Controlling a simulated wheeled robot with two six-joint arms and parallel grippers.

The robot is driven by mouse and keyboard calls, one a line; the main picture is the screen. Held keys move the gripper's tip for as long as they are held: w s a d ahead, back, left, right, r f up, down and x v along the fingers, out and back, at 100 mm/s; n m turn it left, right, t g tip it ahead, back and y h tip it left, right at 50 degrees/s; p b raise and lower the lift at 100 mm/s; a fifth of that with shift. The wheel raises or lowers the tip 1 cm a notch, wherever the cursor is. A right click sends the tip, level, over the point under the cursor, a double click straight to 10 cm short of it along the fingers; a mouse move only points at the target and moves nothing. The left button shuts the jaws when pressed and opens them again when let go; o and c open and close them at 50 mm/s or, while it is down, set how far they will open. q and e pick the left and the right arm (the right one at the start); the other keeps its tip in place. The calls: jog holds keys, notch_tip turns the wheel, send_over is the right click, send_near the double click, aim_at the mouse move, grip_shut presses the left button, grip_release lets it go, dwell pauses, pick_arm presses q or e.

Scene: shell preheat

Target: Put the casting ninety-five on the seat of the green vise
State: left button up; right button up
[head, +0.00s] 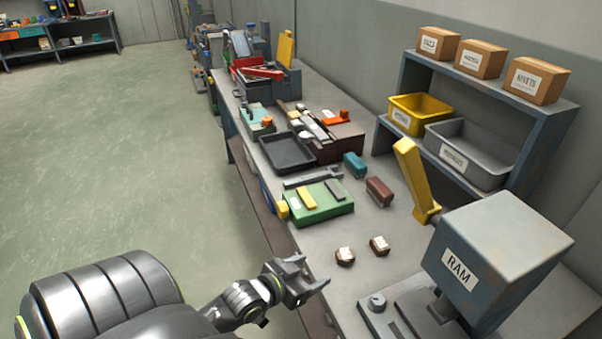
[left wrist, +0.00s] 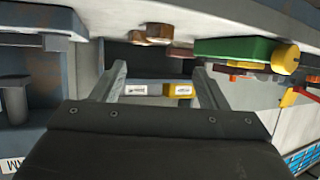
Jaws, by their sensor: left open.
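Two small brown castings with white labels, a left one (head: 345,257) and a right one (head: 379,246), sit on the bench in front of the press. Their labels are too small to read, so I cannot tell which is ninety-five. The green vise (head: 335,207) lies farther back on the bench, with a yellow bar and a grey bar on top. In the left wrist view the castings (left wrist: 152,34) and the green vise (left wrist: 232,49) show upside down. My left gripper (head: 312,277) is open and empty beside the bench's front edge, apart from both castings. My right gripper is out of view.
A blue-grey press marked RAM (head: 497,250) stands right of the castings. Teal (head: 354,165) and brown (head: 379,191) blocks lie behind them. A dark tray (head: 287,152) lies beyond the vise. A shelf (head: 548,125) holds boxes and bins. Bench between castings and vise is clear.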

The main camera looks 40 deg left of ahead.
pick_arm(q)
jog(key=shift+v, duration=1.3)
